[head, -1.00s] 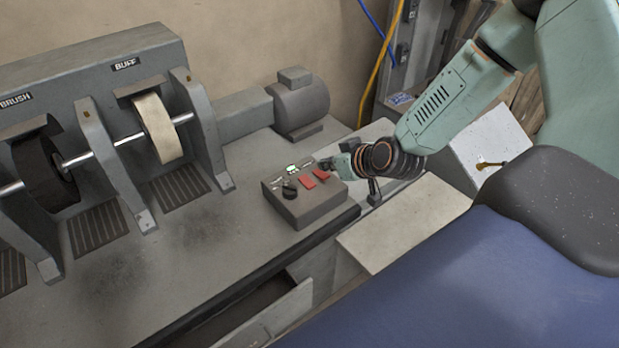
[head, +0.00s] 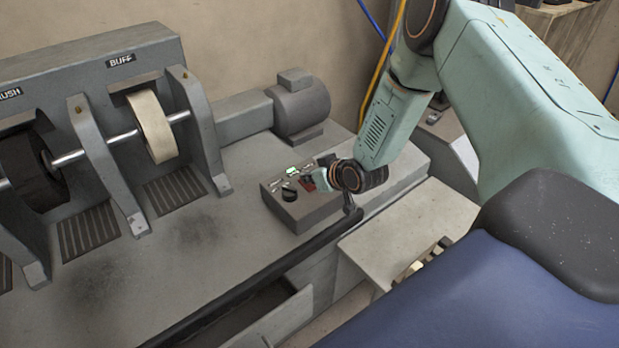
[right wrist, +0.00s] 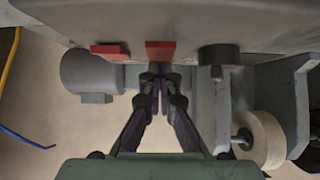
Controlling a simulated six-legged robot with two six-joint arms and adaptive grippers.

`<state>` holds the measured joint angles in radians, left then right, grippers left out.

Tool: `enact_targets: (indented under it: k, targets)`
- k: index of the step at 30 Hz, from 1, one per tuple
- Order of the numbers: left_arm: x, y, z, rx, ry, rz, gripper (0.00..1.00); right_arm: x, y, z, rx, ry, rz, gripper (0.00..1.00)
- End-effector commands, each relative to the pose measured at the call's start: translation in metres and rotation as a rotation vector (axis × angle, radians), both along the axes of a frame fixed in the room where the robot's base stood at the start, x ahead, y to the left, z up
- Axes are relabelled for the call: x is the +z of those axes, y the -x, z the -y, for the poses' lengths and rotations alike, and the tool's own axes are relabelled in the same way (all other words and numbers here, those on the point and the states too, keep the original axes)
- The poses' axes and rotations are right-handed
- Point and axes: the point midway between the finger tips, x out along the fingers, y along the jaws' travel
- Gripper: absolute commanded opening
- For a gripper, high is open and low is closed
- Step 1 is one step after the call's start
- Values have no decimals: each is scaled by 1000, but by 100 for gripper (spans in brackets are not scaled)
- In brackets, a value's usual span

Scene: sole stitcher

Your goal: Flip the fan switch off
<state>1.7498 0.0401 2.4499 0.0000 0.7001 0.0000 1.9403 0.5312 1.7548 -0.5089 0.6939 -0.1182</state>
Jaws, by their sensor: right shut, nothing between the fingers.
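The grey control box (head: 300,212) sits on the bench with a black knob (head: 289,193), a small lit green display (head: 291,170) and red switches. One red switch (head: 309,184) shows in the head view; my right gripper and wrist cover the rest. In the right wrist view there are two red switches, one in the middle (right wrist: 160,50) and one to its left (right wrist: 109,50), with the knob (right wrist: 219,54) on the right. No label tells which is the fan switch. My right gripper (right wrist: 157,72) is shut and empty, its fingertips close to the middle switch; contact is unclear. My left gripper is out of view.
A grey motor (head: 300,108) stands behind the box. The buffing wheel (head: 151,127) and dark brush wheel (head: 32,168) are at the left. A dark rail (head: 270,265) runs along the bench front above an open drawer (head: 268,318).

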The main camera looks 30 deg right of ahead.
Motion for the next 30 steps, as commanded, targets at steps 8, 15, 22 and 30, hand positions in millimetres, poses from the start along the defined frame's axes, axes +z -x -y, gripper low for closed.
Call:
enact_targets:
  k: [8,15,22,30]
  targets:
    - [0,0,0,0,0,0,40,0,0,0,1,1,0,0]
    - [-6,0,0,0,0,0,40,-6,-3,0,1,2,-1,0]
    - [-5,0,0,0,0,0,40,-6,-3,-1,1,0,-2,0]
    - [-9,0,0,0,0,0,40,-3,-13,-1,1,1,1,0]
